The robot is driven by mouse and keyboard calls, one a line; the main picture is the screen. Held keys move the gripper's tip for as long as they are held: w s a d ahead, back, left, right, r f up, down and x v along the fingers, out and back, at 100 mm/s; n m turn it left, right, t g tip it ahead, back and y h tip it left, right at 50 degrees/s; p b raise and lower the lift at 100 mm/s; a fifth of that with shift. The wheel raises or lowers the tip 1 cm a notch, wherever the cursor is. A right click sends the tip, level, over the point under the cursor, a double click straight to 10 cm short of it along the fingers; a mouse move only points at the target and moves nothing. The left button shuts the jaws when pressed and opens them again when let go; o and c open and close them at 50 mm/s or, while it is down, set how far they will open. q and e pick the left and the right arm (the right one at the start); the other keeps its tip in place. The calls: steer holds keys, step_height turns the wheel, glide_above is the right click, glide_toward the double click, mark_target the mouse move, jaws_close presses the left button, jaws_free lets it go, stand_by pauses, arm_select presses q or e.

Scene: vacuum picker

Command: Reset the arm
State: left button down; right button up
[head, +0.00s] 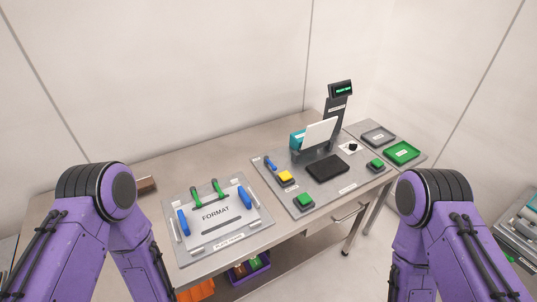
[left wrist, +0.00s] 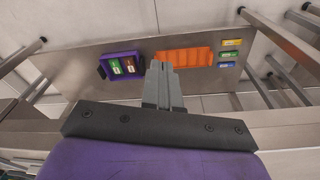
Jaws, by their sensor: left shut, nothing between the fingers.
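My left arm (head: 115,230) and my right arm (head: 440,230) are purple, with black joints, and hang at the two sides of the head view. Their grippers are out of the head view. In the left wrist view my left gripper (left wrist: 162,68) is shut and empty, its grey fingers together. Beyond it is a lower steel shelf (left wrist: 75,60) with a purple bin (left wrist: 104,68) holding a green and a brown item, and an orange bin (left wrist: 196,54). The fingers appear apart from both bins. My right gripper cannot be seen.
A steel table (head: 120,180) holds a FORMAT plate (head: 245,218) with green and blue handles. Right of it is a panel with a yellow button (head: 286,176), green buttons, a black pad (head: 326,168) and a display (head: 341,89). A green tray (head: 402,153) is at far right.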

arm_select(q)
steer(key=s+a+r+n+t+y, duration=0.2)
steer(key=s+a+r+n+y, duration=0.15)
steer(key=s+a, duration=0.3)
step_height(320, 180, down, 13)
steer(key=a+n+b, duration=0.1)
steer(key=b, duration=1.3)
steer(key=shift+w+f, duration=0.2)
steer(key=shift+a, duration=0.1)
